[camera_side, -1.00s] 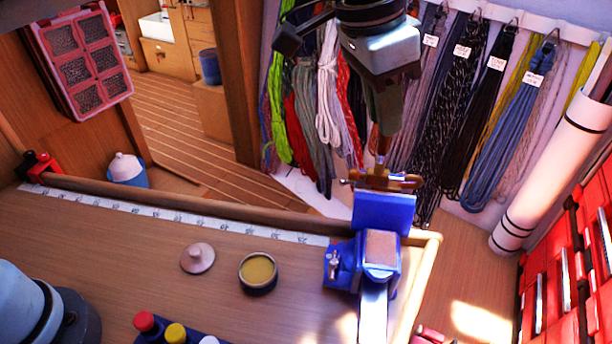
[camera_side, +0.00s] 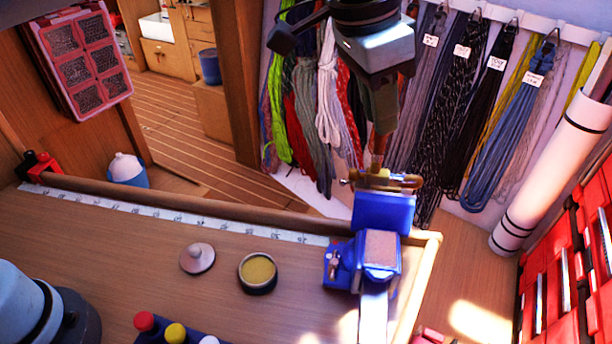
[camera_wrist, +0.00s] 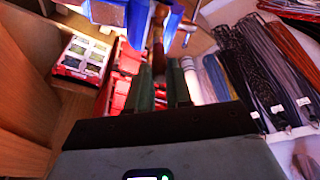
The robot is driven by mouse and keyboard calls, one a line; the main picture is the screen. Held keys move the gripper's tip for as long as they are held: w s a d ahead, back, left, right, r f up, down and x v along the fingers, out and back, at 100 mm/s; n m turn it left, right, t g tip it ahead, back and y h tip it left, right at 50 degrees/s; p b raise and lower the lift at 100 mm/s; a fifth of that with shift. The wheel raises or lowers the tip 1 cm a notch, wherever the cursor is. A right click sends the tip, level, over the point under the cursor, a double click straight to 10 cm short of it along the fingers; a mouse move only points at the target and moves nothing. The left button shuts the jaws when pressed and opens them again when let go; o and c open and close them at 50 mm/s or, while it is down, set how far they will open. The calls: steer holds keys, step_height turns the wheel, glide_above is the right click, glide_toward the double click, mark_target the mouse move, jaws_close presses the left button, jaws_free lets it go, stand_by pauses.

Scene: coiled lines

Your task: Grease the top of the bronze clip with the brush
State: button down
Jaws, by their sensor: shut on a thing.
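The bronze clip (camera_side: 404,180) is held at the top of the blue vise (camera_side: 384,212), level across its jaws. My gripper (camera_side: 382,128) is above the clip, pointing down, shut on the brush (camera_side: 378,146). The brush's lower end is at the clip's top, left of its middle; I cannot tell whether the bristles touch, or how much grease is on them. In the wrist view the brush (camera_wrist: 158,52) stands between my two dark green fingers, and the blue vise (camera_wrist: 138,22) lies beyond. The open grease tin (camera_side: 258,270) sits on the bench, holding yellowish grease.
A pale round lid (camera_side: 197,258) lies left of the tin. Several capped bottles (camera_side: 175,333) stand at the bench's front. Coiled lines (camera_side: 500,110) hang behind my gripper. Red drawers (camera_side: 575,270) stand at the right. The bench between lid and ruler strip (camera_side: 180,217) is clear.

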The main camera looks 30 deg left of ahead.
steer(key=shift+w+d, duration=0.1)
steer(key=shift+d, duration=0.2)
steer(key=shift+w+d, duration=0.2)
steer(key=shift+d, duration=0.4)
steer(key=shift+a, duration=0.1)
steer(key=shift+s+a, duration=0.25)
steer(key=shift+a, duration=0.35)
steer(key=shift+a, duration=0.1)
steer(key=shift+s+a+f, duration=0.1)
steer(key=shift+s+a, duration=0.1)
steer(key=shift+a, duration=0.3)
stand_by(0.4)
